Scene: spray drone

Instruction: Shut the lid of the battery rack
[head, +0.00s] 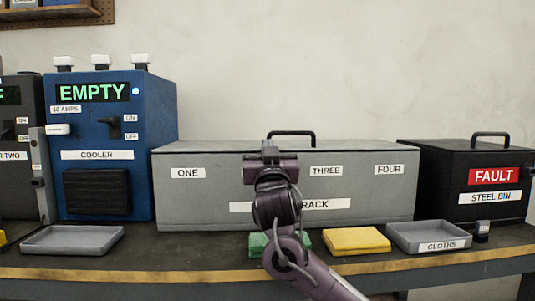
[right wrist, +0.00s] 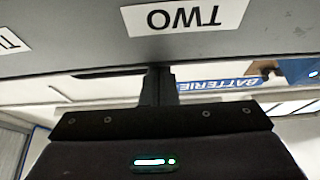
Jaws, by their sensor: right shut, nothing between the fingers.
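The battery rack (head: 380,200) is a long grey box in the middle of the bench, with labels ONE, THREE and FOUR and a partly hidden RACK label. Its lid (head: 350,146) looks down, flat along the top, with a black handle (head: 291,134) standing on it. My right gripper (head: 270,152) is in front of the rack's upper front, covering part of it. In the right wrist view, its dark fingers (right wrist: 160,87) are together and empty, close to the grey face with an upside-down TWO label (right wrist: 186,18). Whether they touch it I cannot tell. My left gripper is not in view.
A blue cooler unit (head: 155,120) reading EMPTY stands left of the rack. A black steel bin (head: 440,185) marked FAULT stands right. Grey trays (head: 72,240), a yellow cloth (head: 356,240) and a green cloth (head: 258,244) lie along the bench front.

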